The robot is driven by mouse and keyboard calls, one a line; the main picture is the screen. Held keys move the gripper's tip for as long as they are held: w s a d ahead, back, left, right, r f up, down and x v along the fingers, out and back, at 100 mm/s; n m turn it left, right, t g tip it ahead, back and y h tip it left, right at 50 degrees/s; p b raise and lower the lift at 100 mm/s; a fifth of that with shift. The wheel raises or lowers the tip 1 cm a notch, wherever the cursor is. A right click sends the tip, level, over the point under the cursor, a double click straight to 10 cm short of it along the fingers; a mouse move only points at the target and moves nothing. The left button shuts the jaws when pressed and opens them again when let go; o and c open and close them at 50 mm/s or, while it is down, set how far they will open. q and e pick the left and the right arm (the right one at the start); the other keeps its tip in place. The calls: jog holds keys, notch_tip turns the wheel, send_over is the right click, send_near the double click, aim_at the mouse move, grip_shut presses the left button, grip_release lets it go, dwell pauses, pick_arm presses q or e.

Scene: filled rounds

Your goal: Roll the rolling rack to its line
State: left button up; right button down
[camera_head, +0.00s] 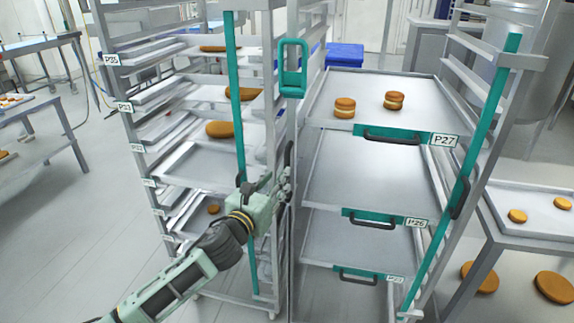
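A metal rolling rack (293,230) with trays labelled P27 and P26 stands at centre right, upright. It has a black handle (460,197) on its right post and another black handle (289,160) on its left post. My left gripper (285,184) is at the left post, by that left handle. Its fingers overlap the handle and post, and I cannot tell whether they are closed on it. A second rack (235,95) with several trays stands close on the left. My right gripper is not in view. No floor line can be made out.
The rack's top tray (350,125) holds two filled rounds. A table (538,190) with brown rounds is close on the right. A low table (35,150) stands at left. Blue crates (345,54) are behind. Floor (75,235) at lower left is clear.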

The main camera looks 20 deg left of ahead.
pick_arm(q)
jog(key=w+p, duration=0.1)
jog(key=w, duration=0.6)
jog(key=shift+w+d+p, duration=0.2)
jog(key=shift+w+p, duration=0.15)
jog(key=shift+w, duration=0.05)
jog(key=shift+c, duration=0.5)
grip_shut()
